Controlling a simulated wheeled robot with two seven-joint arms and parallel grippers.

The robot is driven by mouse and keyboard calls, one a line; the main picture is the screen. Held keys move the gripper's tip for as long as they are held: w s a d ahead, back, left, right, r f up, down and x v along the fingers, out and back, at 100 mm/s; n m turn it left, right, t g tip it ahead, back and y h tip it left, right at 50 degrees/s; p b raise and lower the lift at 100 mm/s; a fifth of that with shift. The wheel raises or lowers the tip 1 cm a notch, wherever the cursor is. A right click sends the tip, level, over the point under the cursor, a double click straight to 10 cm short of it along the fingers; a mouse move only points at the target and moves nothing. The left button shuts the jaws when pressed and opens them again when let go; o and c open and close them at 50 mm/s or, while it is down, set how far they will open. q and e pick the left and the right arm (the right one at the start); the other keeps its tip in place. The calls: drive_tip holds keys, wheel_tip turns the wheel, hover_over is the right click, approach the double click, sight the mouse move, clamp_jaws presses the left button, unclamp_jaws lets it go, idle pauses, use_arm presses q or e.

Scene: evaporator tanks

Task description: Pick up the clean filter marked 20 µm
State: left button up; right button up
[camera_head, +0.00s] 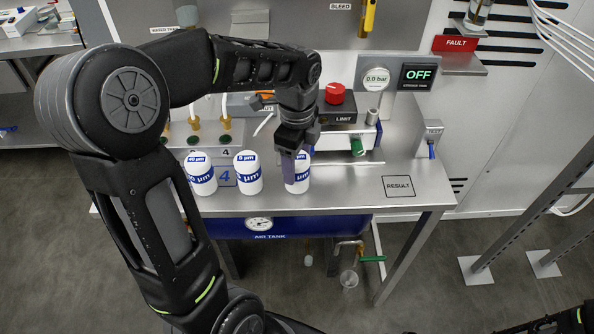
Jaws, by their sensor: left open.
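Three white filters with blue bands stand upright in a row near the front of the steel bench. The left filter (201,172) has a top label that looks like 40 µm. The middle filter (248,173) looks marked 5 µm on top. The right filter (302,175) shows only "µm" on its band; its number is hidden by my gripper, so I cannot read whether it is the 20 µm one. My left gripper (289,166) is open and points down at the right filter, with a finger in front of it. Whether the fingers touch it is unclear. My right gripper is out of view.
The bench (334,198) has a bare RESULT square (398,186) at right. Behind the filters stand green-based fittings (194,137) and a LIMIT box with a red knob (335,93). A pressure gauge (375,78) stands behind at right. A blue air tank (270,227) is below.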

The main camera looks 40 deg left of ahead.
sight(301, 186)
use_arm(q)
wheel_tip(301, 186, down, 4)
drive_tip(key=shift+r, duration=0.15)
drive_tip(key=shift+s, duration=0.1)
drive_tip(key=shift+c, duration=0.3)
drive_tip(key=c, duration=1.2)
